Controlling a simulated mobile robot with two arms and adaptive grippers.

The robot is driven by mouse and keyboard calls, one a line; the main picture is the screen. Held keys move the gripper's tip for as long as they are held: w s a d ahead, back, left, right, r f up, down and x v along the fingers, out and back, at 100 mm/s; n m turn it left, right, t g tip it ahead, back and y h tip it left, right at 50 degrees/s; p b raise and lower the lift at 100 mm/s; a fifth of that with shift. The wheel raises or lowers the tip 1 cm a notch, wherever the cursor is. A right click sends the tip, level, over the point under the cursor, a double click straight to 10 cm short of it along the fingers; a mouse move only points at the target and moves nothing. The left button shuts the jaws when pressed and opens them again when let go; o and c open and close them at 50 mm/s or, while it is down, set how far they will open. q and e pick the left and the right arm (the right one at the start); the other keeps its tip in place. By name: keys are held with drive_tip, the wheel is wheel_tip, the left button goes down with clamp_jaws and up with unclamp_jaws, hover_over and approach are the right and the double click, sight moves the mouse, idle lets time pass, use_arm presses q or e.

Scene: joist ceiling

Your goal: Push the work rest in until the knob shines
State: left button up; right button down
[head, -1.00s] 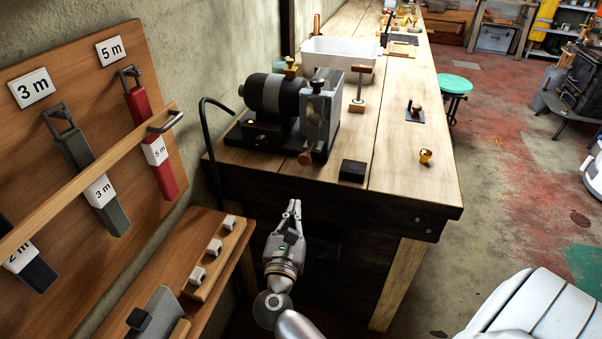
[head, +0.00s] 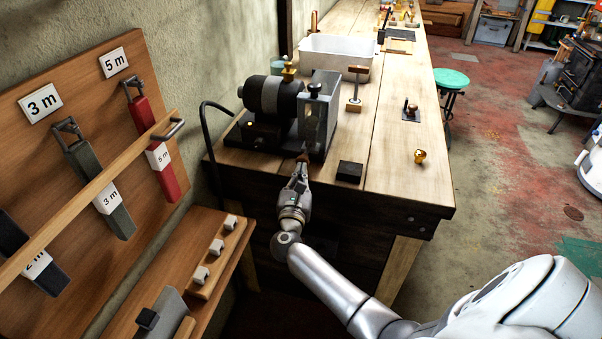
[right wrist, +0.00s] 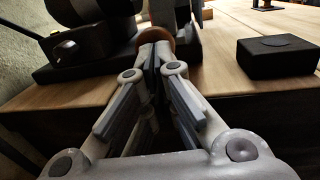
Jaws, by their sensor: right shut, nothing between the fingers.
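A bench grinder (head: 275,97), with a dark motor and a grey metal housing, stands on a black base near the bench's front left edge. A small brown round knob (head: 304,156), seemingly the work rest's end, is low at the housing's front. My right gripper (head: 302,165) is shut and empty, its fingertips at that knob. In the right wrist view the knob (right wrist: 157,35) sits just beyond the closed fingertips; I cannot tell whether they touch. A small yellow spot (head: 249,124) shows on the grinder's base. My left gripper is out of view.
A black block (head: 350,171) lies right of the grinder. A brass knob (head: 420,156) is near the bench's right edge. A white tray (head: 340,50) stands behind. Left are a wooden rack (head: 85,90) and a low shelf.

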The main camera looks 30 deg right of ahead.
sight(308, 145)
drive_tip(key=shift+w+d, duration=0.1)
drive_tip(key=b+x, duration=0.2)
drive_tip(key=shift+w+d+f, duration=0.1)
drive_tip(key=shift+d+f, duration=0.05)
drive_tip(key=shift+d, duration=0.2)
drive_tip(key=shift+r, duration=0.3)
drive_tip(key=shift+d, duration=0.1)
